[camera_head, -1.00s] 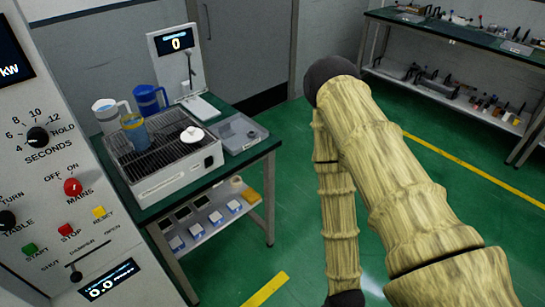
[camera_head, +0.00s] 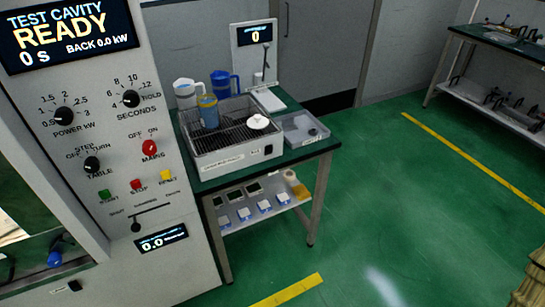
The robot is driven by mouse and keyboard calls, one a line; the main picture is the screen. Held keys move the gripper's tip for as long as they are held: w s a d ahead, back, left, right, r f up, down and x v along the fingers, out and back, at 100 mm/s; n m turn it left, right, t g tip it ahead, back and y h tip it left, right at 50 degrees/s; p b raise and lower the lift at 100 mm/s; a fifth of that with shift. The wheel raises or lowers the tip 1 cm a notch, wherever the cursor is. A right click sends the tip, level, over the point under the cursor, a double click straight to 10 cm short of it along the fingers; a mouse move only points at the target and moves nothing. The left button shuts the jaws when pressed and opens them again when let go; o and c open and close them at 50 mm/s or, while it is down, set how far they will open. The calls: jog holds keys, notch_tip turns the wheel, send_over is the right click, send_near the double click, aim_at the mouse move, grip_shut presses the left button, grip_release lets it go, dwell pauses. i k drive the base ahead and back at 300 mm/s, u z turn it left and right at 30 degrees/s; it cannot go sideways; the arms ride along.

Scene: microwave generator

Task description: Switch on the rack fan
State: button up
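The drying rack (camera_head: 215,166) is a white box with a dark wire grid on top, standing on the green-topped bench. A small dark switch (camera_head: 268,150) sits on the right of its front face; its position is too small to read. A blue and yellow cup (camera_head: 208,112) and a white round piece (camera_head: 258,122) rest on the grid. A white mug (camera_head: 187,93) and a blue mug (camera_head: 223,84) stand at the rack's back edge.
The control cabinet (camera_head: 175,265) stands close at left, its display reading READY. A grey tray (camera_head: 300,130) is right of the rack, with a display stand (camera_head: 254,48) behind. The bench's lower shelf (camera_head: 272,210) holds small boxes. Green floor (camera_head: 400,200) is free at right.

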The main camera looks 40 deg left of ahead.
aim_at(268, 149)
jog(key=k, duration=0.6)
jog(key=u, duration=1)
jog(key=i, duration=0.5)
